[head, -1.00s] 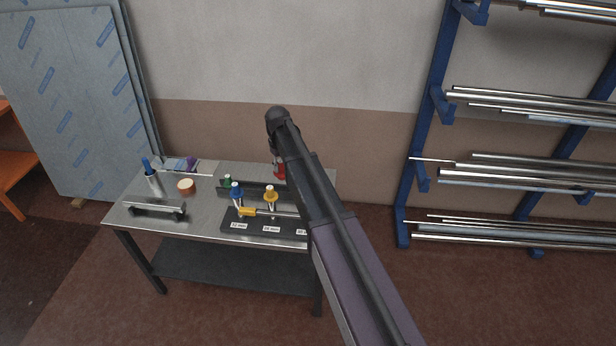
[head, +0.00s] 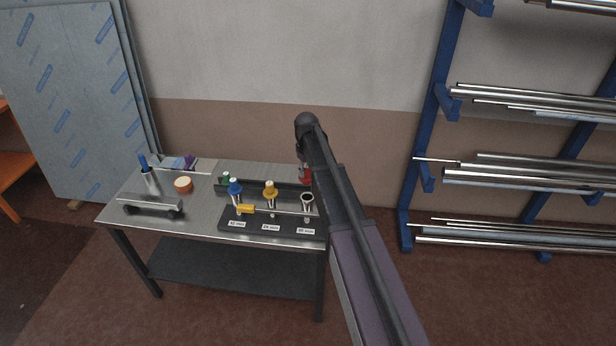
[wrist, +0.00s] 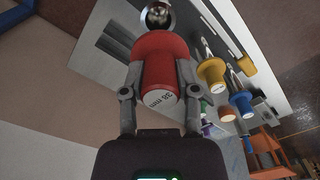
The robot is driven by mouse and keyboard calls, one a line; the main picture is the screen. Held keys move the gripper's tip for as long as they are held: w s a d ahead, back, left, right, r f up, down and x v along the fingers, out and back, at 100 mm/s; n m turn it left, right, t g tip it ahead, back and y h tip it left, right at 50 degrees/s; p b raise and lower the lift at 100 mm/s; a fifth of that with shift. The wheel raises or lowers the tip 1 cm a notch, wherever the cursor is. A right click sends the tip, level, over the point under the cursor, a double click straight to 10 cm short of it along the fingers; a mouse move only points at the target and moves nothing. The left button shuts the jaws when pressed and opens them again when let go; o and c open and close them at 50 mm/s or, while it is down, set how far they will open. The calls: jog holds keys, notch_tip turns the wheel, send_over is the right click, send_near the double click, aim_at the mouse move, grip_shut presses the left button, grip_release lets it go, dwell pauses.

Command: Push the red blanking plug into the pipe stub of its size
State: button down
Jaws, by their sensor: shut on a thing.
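My gripper (wrist: 158,90) is shut on the red plug (wrist: 160,62), with a finger on each side of it. The plug's end face, marked 35 mm, faces the wrist camera. In the head view the red plug (head: 304,174) shows partly behind my arm, above the back of the bench. The open pipe stub (head: 307,199) stands at the right of the dark block (head: 250,224), in front of the plug and apart from it. In the wrist view the stub's ring (wrist: 157,16) shows just beyond the plug's far end.
A blue plug (head: 235,186) and a yellow plug (head: 269,187) sit on the other two stubs. A green plug (head: 226,177) stands behind.

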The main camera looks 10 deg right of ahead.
aim_at(307, 184)
jog(key=shift+d+f, duration=0.1)
jog(key=shift+f, duration=0.1)
dwell(0.4)
jog(key=shift+f+b, duration=2.9)
jog(key=shift+b, duration=0.15)
jog(key=shift+f+b, duration=1.75)
jog(key=shift+c, duration=1.4)
grip_release()
jog(key=shift+o, duration=1.4)
jog(key=shift+w, duration=0.1)
jog(key=shift+r, duration=0.15)
jog(key=shift+r+p, duration=3.9)
jog(key=shift+p, duration=0.15)
